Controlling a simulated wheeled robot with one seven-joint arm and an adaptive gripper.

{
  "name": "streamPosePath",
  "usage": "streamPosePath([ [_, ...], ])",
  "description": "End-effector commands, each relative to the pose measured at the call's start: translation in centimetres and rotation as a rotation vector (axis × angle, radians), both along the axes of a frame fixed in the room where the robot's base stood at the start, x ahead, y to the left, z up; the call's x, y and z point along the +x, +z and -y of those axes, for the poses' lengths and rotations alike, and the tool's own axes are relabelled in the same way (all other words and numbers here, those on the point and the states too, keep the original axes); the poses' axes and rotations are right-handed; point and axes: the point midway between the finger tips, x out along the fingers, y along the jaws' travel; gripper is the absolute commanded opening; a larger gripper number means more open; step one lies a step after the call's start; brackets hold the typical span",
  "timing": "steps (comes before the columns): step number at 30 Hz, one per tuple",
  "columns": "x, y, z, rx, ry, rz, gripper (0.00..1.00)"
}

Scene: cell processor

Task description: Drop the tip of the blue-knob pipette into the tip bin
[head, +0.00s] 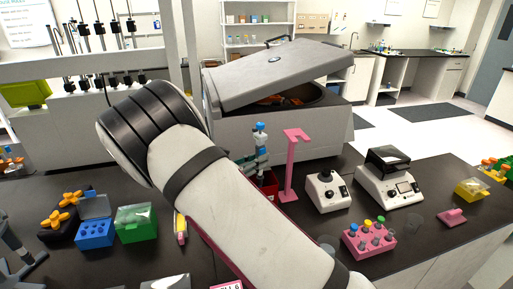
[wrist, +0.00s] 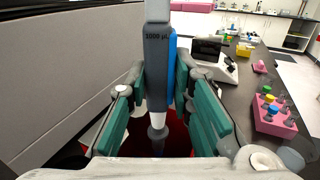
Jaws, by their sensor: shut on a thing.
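The blue-knob pipette (head: 261,139) is upright in my gripper (head: 257,163), in front of the grey centrifuge in the head view. In the wrist view the grey and blue pipette (wrist: 157,60), marked 1000 µl, stands between the green fingers of my gripper (wrist: 160,88). Its grey lower end points down. The wrist view shows the bin's dark red inside (wrist: 178,143) under the pipette's lower end.
The grey centrifuge (head: 235,135) with its lid up stands just behind. A pink stand (head: 290,170) is close to the right of the bin. Further right are a small white mixer (head: 327,192), a white device (head: 388,185) and a pink tube rack (head: 368,242).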

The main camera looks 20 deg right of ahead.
Motion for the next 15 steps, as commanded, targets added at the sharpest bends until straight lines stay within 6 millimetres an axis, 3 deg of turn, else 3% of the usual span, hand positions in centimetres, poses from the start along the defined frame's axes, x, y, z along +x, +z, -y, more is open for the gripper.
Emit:
streamPosePath([
  [15, -0.03, -0.94, -0.08, 0.001, 0.000, 0.002, 0.12],
])
